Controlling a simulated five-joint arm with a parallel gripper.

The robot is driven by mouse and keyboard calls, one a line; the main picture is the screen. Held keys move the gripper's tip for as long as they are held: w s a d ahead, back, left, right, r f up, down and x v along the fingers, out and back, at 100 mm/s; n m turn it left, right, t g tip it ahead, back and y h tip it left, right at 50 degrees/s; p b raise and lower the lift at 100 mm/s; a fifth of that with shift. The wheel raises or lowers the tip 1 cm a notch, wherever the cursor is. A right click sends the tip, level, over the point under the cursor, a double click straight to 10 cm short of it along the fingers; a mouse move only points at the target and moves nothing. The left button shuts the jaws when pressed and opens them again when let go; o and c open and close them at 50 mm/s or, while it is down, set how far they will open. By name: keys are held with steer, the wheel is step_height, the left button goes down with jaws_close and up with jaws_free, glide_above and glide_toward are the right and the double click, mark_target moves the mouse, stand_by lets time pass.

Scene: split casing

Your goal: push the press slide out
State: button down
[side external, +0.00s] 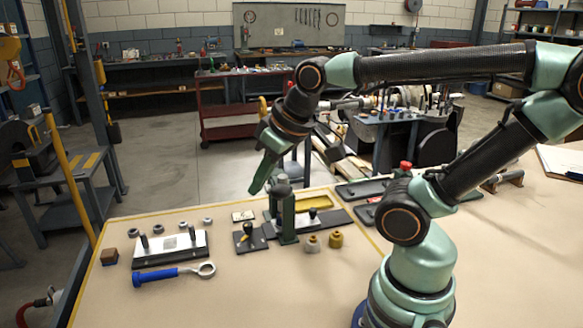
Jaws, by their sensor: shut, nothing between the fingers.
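The press is a small dark green upright frame (287,218) standing on the table with a rounded head on top. A dark flat slide with a black knob (250,238) lies at its left foot and reaches toward the frame. How far it runs inside the frame is hidden by the upright. My gripper (256,187) is shut and empty, its green fingers pointing down and left. It hangs above the table, just left of the press head and higher than the slide, and appears apart from both.
A metal plate with two black pins (170,248) and a blue-handled ring tool (175,273) lie to the left. The front table is clear.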

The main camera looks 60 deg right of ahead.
mark_target(313, 209)
stand_by(0.3)
steer(key=c, duration=1.2)
jaws_free()
steer(key=shift+c, duration=0.2)
steer(key=o, duration=0.6)
steer(key=shift+w+d, duration=0.15)
steer(key=shift+d, duration=0.15)
steer(key=shift+c, duration=0.2)
steer(key=shift+o, duration=0.2)
steer(key=w+d+m+g, duration=0.1)
steer(key=d, duration=0.3)
steer(key=w+d+f+m+g, duration=0.1)
steer(key=d, duration=0.3)
steer(key=w+d+f+m+g+h, duration=0.1)
steer(key=d, duration=0.3)
steer(key=shift+w+f+m, duration=0.15)
steer(key=shift+f+m, duration=0.1)
steer(key=shift+m, duration=0.05)
steer(key=s+d+f+m+g+y, duration=0.1)
steer(key=d+f+m, duration=0.1)
steer(key=d+f, duration=0.35)
steer(key=s+d+f+m+g, duration=0.2)
steer(key=d, duration=0.7)
steer(key=f, duration=1.1)
steer(key=shift+w+f, duration=0.2)
steer(key=shift+f, duration=0.2)
jaws_close()
